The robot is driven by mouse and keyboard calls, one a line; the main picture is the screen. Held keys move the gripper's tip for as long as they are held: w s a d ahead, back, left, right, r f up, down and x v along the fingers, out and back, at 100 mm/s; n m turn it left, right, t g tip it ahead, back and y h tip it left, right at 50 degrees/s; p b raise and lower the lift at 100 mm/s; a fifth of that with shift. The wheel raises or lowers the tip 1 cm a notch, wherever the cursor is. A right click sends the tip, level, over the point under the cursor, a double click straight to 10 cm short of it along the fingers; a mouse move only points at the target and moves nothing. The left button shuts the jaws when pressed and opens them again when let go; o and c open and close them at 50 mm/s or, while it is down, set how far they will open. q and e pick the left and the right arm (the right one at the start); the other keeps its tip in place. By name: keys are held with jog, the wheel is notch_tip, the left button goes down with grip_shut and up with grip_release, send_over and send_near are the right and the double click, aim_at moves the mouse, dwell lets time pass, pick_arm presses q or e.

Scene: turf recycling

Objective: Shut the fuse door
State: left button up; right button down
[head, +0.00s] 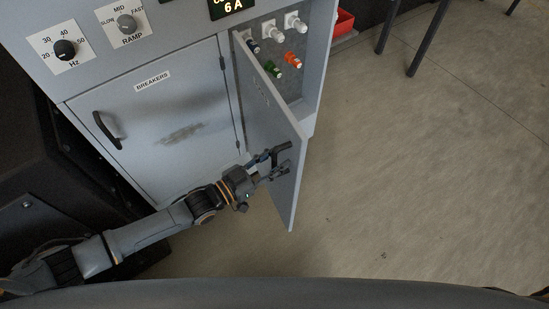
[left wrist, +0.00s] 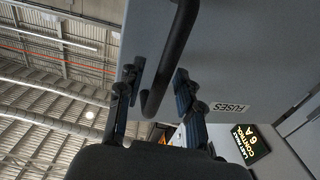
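The grey fuse door (head: 275,125) stands open in the head view, swung out from the cabinet towards me. It also fills the upper part of the left wrist view (left wrist: 235,60), with its FUSES label (left wrist: 230,107). Its black handle (head: 284,151) is on the face turned to my left gripper (head: 277,163). In the left wrist view the handle (left wrist: 168,65) passes between my left fingers, which are spread apart with gaps beside it. Contact with the handle cannot be told. My right gripper is not in view.
The open fuse compartment (head: 291,84) holds several coloured fuses. The shut breakers door (head: 165,115) is to its left, with dials above. A red bin (head: 343,22) and dark legs (head: 388,27) stand behind. The floor (head: 420,170) to the right is clear.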

pick_arm(q)
grip_shut()
jog(key=shift+d, duration=0.1)
